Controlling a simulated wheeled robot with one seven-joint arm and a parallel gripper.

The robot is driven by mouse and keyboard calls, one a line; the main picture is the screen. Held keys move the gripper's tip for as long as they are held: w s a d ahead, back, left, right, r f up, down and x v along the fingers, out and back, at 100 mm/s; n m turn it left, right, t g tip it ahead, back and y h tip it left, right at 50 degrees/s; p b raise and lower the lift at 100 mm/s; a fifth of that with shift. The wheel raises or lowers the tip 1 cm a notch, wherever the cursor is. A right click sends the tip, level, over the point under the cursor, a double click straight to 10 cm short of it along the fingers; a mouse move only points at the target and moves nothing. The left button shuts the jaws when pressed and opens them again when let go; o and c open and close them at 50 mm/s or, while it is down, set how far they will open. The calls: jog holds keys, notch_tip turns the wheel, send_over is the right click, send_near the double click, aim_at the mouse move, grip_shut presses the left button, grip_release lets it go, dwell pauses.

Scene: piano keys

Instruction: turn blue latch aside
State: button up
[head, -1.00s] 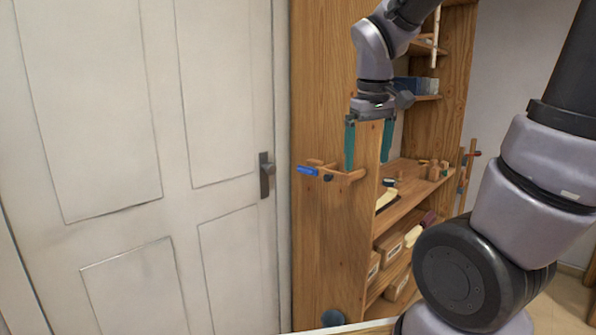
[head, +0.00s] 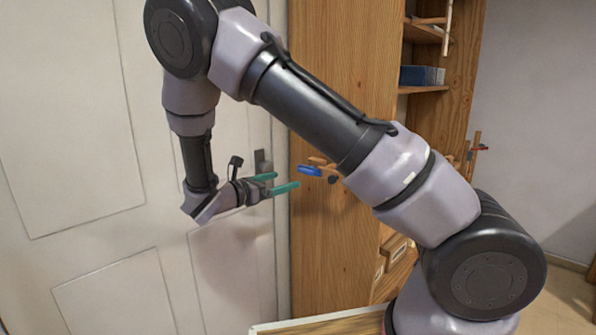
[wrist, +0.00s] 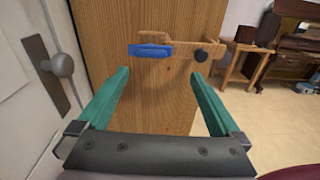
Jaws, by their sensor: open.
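The blue latch (head: 310,171) is a short blue bar on a wooden piece fixed to the side of the wooden cabinet. In the wrist view the blue latch (wrist: 150,51) lies level, ahead of and above my fingertips, with a dark round knob to its right. My gripper (head: 286,181) has green fingers, is open and empty, and points right toward the latch with a small gap between. In the wrist view my gripper (wrist: 160,78) spreads its two fingers below the latch. My arm hides part of the cabinet in the head view.
The white door (head: 70,120) stands left of the cabinet, close behind my gripper. Its dark handle (head: 262,165) is near my fingers and also shows in the wrist view (wrist: 48,70). The cabinet (head: 312,260) has shelves on its right side. Open floor shows at the right.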

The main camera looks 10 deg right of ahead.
aim_at(303, 171)
jog(key=shift+n+t, duration=0.5)
jog(key=shift+t, duration=0.1)
jog(key=x, duration=0.6)
jog(key=w+a+x, duration=0.1)
jog(key=x, duration=0.3)
jog(key=shift+w+d+f, duration=0.1)
jog(key=shift+f, duration=0.1)
jog(key=c, duration=1.2)
